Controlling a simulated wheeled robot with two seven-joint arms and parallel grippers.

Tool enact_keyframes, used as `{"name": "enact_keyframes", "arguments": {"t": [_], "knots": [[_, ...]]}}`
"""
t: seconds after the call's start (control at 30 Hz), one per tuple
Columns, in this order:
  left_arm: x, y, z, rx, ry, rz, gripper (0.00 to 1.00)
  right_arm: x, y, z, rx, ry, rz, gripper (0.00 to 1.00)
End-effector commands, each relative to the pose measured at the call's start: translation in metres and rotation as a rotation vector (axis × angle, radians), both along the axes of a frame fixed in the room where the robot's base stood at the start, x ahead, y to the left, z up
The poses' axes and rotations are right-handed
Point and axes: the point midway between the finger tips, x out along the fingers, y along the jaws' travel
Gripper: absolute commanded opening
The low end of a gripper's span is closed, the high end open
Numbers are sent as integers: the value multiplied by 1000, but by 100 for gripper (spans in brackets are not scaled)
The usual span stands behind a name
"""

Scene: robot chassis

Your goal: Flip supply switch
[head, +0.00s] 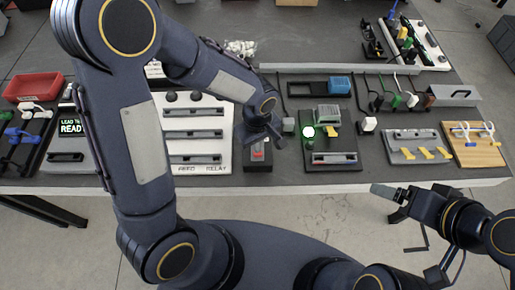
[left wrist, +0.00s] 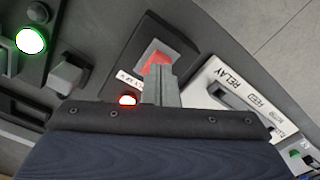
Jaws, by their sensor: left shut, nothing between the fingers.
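The supply switch is a small dark box with a red rocker (head: 258,155), standing between the white relay panel and the green-lit board. In the left wrist view its red rocker (left wrist: 155,55) shows beside a white label, with a lit red lamp (left wrist: 127,99) nearby. My left gripper (head: 264,140) is shut and empty, right at the switch. In the left wrist view its fingers (left wrist: 160,75) overlap the rocker and hide part of it; I cannot tell whether they touch. My right gripper (head: 384,191) hangs off the table's front edge at the right, its jaws unclear.
The white relay panel (head: 198,169) is left of the switch. A dark board with a lit green lamp (head: 308,132) is to the right. A grey panel with yellow pieces (head: 408,158) and a wooden board (head: 468,158) lie farther right. A red tray (head: 33,86) is far left.

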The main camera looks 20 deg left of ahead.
Motion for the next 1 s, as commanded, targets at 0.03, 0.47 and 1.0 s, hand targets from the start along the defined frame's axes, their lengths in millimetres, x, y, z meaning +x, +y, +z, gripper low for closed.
{"name": "enact_keyframes", "arguments": {"t": [0.03,0.47,1.0], "knots": [[0,0,0,0,0,0,0,0,0,0,0,0,0,85],[0,0,0,0,0,0,0,0,0,0,0,0,0,85],[0,0,-6,0,0,0,0,0,0,-6,0,0,0,85]]}}
